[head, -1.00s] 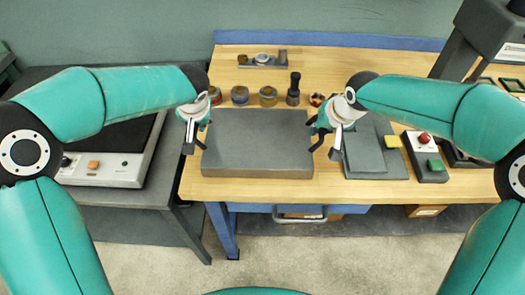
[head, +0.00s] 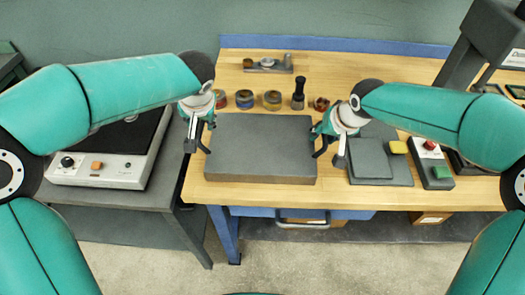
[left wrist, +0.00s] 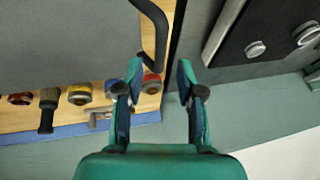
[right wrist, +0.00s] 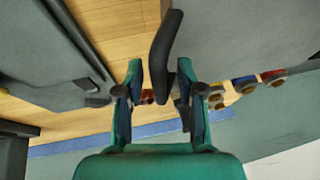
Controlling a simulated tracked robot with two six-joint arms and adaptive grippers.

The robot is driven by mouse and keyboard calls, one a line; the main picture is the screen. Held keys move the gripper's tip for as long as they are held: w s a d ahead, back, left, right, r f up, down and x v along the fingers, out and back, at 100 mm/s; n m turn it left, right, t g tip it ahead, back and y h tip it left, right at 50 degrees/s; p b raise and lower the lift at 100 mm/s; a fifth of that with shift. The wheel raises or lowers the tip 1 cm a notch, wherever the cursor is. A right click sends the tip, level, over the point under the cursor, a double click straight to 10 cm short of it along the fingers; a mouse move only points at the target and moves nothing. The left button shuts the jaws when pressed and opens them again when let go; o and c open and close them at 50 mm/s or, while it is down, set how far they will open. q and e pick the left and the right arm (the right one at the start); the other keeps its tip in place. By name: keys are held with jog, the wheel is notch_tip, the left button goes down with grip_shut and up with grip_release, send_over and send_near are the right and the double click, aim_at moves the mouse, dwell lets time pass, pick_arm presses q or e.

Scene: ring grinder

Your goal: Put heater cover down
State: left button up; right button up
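The heater cover is a flat dark grey slab (head: 262,148) that appears to lie on the wooden workbench (head: 300,197). It has a black handle on each side. My left gripper (head: 197,138) is at the cover's left end. It is open in the left wrist view (left wrist: 160,75), with the black left handle (left wrist: 162,30) in the gap between its fingers. My right gripper (head: 328,142) is at the cover's right end.
Several small jars (head: 272,100) and a dark brush-like tool (head: 298,94) stand behind the cover. Grey plates (head: 372,160) and a button box (head: 431,163) lie to its right. A hotplate-like device (head: 110,165) stands on the separate dark table at left.

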jog(key=shift+s+d+r, duration=0.1)
jog(key=shift+r, duration=0.25)
pick_arm(q)
jog(key=v, duration=0.6)
jog(key=shift+r, duration=0.25)
pick_arm(e)
jog(key=v, duration=1.1)
pick_arm(q)
jog(key=shift+s+d, duration=0.1)
jog(key=shift+s, duration=0.05)
pick_arm(e)
jog(key=shift+s, duration=0.1)
